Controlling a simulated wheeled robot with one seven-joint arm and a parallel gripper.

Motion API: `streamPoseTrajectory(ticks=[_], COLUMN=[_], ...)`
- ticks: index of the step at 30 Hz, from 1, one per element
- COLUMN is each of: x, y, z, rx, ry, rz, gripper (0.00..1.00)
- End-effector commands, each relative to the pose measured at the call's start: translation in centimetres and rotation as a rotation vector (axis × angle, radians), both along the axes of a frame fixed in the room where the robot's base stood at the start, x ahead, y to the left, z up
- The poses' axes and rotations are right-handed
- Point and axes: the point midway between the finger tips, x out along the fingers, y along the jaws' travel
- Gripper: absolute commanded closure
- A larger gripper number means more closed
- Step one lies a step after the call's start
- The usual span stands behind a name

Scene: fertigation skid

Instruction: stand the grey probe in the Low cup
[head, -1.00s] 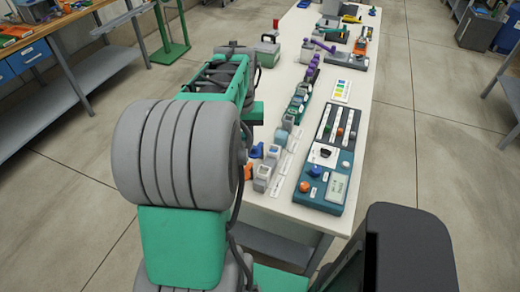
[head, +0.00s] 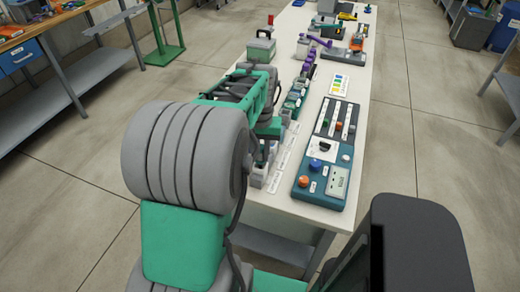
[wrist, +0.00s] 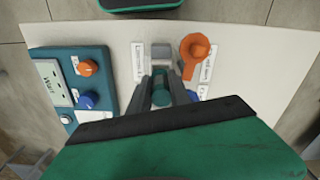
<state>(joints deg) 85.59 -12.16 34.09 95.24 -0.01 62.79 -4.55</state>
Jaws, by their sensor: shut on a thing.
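In the wrist view my gripper (wrist: 161,98) is shut on a short, dark grey-green cylinder between its fingers, which I take to be the grey probe (wrist: 161,88). Only its end shows, so its tilt and its lower part cannot be told. A grey block-like holder (wrist: 162,53) stands just beyond the fingertips, beside a white label strip too small to read. I cannot tell which cup is the Low one. In the head view my arm covers the gripper and most of the near cups; a pale cup (head: 259,174) shows at the table's near left.
An orange-handled piece (wrist: 195,52) stands close to the right of the fingers. A teal control panel (head: 324,170) with knobs lies to the cups' right. Bare table (wrist: 245,70) shows at the wrist view's right. Coloured vials and a case (head: 261,48) stand farther back.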

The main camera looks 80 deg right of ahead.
Motion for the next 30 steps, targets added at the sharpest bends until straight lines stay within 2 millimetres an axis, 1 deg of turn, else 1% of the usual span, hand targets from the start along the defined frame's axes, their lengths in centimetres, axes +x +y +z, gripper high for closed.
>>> streamPoseTrajectory(ticks=[1,4,13,14,15,22,30], x=[0.00,0.00,0.00,0.00,0.01,0.01,0.01], y=[-0.01,-0.01,-0.02,-0.02,-0.02,-0.01,0.01], z=[-0.77,-1.33,-1.45,-1.45,-1.45,-1.46,-1.39], rx=[0.000,0.000,0.000,0.000,0.000,0.000,0.000], ry=[0.000,0.000,0.000,0.000,0.000,0.000,0.000], rz=[0.000,0.000,0.000,0.000,0.000,0.000,0.000], gripper=[1.00,1.00,1.00,0.74,0.71,0.52,0.51])
